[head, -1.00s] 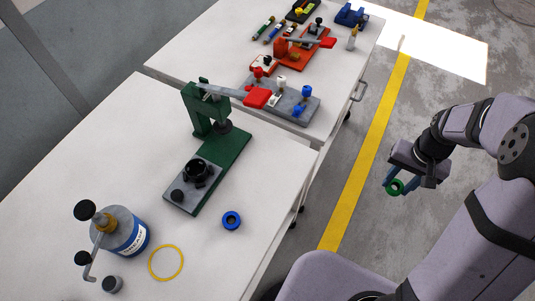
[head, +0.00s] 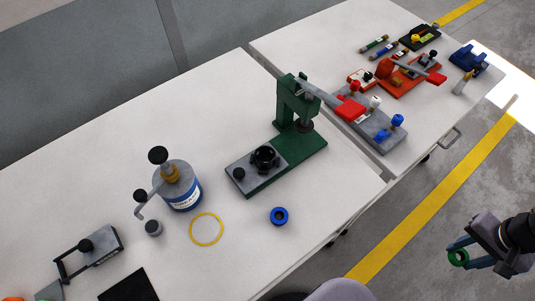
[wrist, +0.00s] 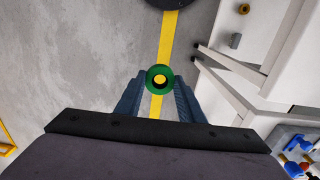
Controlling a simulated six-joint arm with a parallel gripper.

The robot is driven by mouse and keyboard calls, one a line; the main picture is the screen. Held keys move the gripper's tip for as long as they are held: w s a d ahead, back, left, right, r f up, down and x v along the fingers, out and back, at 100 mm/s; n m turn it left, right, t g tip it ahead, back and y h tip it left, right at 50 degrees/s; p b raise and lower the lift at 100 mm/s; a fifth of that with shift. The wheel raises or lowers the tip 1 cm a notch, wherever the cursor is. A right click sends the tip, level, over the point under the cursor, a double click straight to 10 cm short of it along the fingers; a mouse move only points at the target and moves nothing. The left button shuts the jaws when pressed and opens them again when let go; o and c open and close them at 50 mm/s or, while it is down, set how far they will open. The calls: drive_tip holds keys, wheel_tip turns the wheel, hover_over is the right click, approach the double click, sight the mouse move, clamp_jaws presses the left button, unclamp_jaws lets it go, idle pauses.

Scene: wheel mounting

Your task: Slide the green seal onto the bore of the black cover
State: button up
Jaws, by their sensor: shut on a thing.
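The green seal (head: 451,258) is a small ring between the fingertips of my gripper (head: 458,254), at the lower right of the head view. The wrist view shows the green seal (wrist: 148,73) between the two blue fingers of my gripper (wrist: 160,82), with yellow showing through its hole. My gripper is shut on it and is out over the floor, well to the right of the near table. The black cover (head: 265,157) appears to be the round black part on the grey plate of the green press; its bore is too small to make out clearly.
The green press (head: 314,148) has a red-handled lever above its base. A blue ring (head: 279,216), a yellow ring (head: 193,229) and a blue-labelled can (head: 186,196) are on the near table (head: 325,200).

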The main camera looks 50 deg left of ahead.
drive_tip(key=s+a+r+n+p, duration=0.2)
drive_tip(key=s+a+n+p, duration=0.45)
drive_tip(key=a, duration=0.85)
drive_tip(key=s+a+r+n+p, duration=0.1)
drive_tip(key=s+a+n+p, duration=0.25)
drive_tip(key=s+a, duration=0.85)
drive_tip(key=s+a+r+n+p, duration=0.2)
drive_tip(key=s+a+n+p, duration=0.3)
drive_tip(key=a, duration=1.3)
drive_tip(key=w+a+r+m, duration=0.2)
drive_tip(key=a+r+m, duration=0.1)
drive_tip(key=a+r, duration=0.2)
drive_tip(key=shift+a+m, duration=0.3)
drive_tip(key=shift+a, duration=0.65)
drive_tip(key=shift+s+r+p, duration=0.1)
drive_tip(key=shift+p, duration=0.2)
drive_tip(key=shift+f+b, duration=1.9)
drive_tip(key=shift+f, duration=1.05)
